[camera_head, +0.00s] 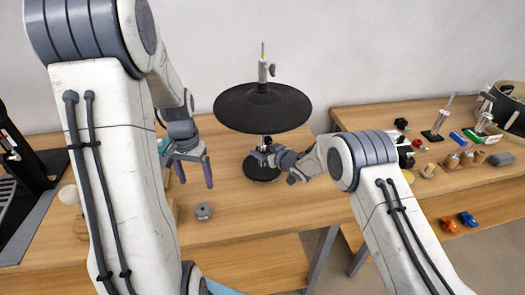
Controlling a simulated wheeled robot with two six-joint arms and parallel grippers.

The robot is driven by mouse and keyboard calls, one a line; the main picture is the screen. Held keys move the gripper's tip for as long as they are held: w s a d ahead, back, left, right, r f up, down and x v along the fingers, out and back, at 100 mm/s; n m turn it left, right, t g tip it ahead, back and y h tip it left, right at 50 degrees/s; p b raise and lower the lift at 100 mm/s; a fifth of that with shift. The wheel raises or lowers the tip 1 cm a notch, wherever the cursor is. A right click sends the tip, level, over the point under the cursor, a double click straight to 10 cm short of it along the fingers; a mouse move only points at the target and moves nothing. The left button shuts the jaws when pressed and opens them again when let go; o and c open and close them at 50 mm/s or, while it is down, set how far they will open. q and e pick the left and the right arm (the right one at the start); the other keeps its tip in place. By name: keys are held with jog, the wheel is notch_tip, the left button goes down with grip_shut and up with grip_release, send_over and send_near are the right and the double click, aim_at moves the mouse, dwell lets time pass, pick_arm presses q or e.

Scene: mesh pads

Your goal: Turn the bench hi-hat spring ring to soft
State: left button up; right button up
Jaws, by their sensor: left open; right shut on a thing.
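The hi-hat stands on the wooden bench (240,213), with a black round cymbal pad (262,106) on a metal rod and a dark round base (262,172) below. My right gripper (262,155) reaches in from the right, under the pad, and is shut at the hi-hat's lower stem (266,141), just above the base. The spring ring is too small and covered by the fingers to make out, and its setting cannot be read. My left gripper (196,178) is open and empty, pointing down over the bench left of the hi-hat.
A small grey round part (204,211) lies on the bench below my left gripper. A black machine (20,165) stands at the far left. A gap separates the tables in front.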

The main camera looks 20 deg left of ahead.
jog(key=shift+w+r+n+g+y, duration=0.1)
jog(key=shift+r+n+g+y, duration=0.15)
jog(key=shift+n+g+y, duration=0.6)
jog(key=shift+n+g, duration=0.35)
jog(key=o, duration=1.4)
jog(key=shift+f, duration=0.15)
jog(key=v, duration=1.2)
jog(key=shift+a+r, duration=0.1)
jog(key=shift+r, duration=0.15)
